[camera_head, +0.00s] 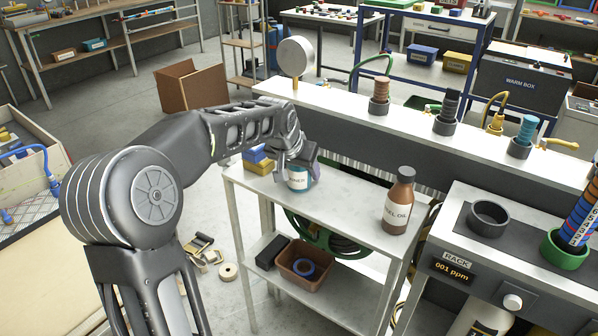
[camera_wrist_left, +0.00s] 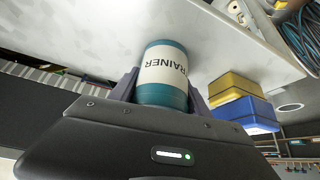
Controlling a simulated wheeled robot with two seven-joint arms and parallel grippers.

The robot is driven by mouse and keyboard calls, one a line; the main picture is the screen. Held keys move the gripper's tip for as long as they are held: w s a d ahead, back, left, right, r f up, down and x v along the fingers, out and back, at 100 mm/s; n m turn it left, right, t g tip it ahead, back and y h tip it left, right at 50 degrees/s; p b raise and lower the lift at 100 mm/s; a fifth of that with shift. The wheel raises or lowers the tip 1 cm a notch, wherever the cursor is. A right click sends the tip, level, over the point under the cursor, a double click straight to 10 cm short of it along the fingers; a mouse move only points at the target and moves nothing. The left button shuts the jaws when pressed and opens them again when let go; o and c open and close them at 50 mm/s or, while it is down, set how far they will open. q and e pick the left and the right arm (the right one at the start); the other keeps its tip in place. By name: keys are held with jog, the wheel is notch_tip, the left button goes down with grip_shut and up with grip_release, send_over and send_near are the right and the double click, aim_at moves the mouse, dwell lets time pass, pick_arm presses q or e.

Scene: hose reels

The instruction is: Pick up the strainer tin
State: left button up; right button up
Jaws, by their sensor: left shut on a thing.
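The strainer tin (camera_head: 298,180) is a teal cylinder with a white label, at the top shelf of the grey metal cart (camera_head: 340,200). It also shows in the left wrist view (camera_wrist_left: 163,72), where the label reads "TRAINER". My left gripper (camera_head: 303,160) comes down on it from above and left, and its fingers stand on both sides of the tin, shut on it. In the head view the gripper hides the tin's top. I cannot tell whether the tin's base touches the shelf. My right gripper is in neither view.
A brown fuel oil bottle (camera_head: 397,203) stands to the right on the same shelf. Blue and yellow boxes (camera_head: 258,160) sit close left of the tin. A long bench (camera_head: 420,130) with hose fittings runs behind. The shelf between tin and bottle is clear.

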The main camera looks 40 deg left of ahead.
pick_arm(q)
jog(key=c, duration=0.3)
notch_tip(320, 180, up, 10)
jog(key=shift+r+p, duration=0.1)
jog(key=shift+p, duration=0.45)
dwell(0.4)
